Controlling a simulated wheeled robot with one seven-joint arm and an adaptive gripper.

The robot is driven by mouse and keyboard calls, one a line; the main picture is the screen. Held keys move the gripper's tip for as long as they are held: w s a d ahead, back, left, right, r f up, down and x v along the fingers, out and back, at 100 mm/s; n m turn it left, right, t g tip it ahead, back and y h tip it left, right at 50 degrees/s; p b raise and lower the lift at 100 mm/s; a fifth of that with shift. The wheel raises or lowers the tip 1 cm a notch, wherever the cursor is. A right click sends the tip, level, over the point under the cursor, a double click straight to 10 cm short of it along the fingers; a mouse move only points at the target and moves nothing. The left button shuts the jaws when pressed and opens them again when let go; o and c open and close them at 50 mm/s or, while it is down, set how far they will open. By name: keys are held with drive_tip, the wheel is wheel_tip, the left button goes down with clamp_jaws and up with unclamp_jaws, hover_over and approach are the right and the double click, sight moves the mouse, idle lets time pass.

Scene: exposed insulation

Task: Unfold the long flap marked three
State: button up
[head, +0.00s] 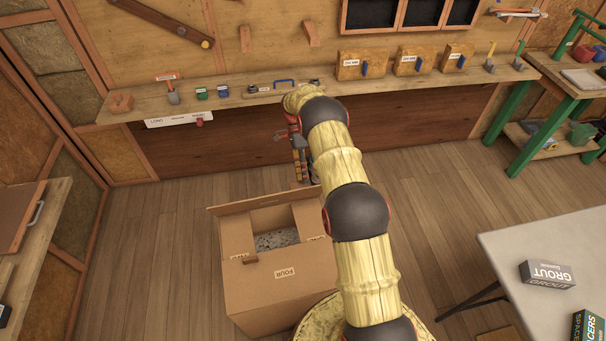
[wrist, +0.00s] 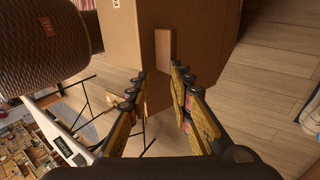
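An open cardboard box (head: 235,285) stands on the floor in the head view, with grey speckled material (head: 277,239) inside. The near flap marked FOUR (head: 310,280) hangs down outside its front. Small labels on the side flaps are too small to read. A far panel (head: 240,204) rises at the back; no "three" mark is legible. My gripper (head: 302,178) is behind the box's far edge, pointing down. In the wrist view, my gripper (wrist: 160,72) is open and empty. A cardboard tab (wrist: 163,50) on the box face lies just ahead, between the fingertips; contact cannot be told.
A wall bench (head: 230,101) with tools and small boxes runs behind the gripper. A grey table (head: 510,255) with a grout box (head: 547,274) stands at the right. A wooden cabinet (head: 25,225) is at the left. Floor left of the box is clear.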

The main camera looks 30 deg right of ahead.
drive_tip(key=v, duration=1.2)
drive_tip(key=shift+s, duration=0.1)
drive_tip(key=shift+c, duration=0.5)
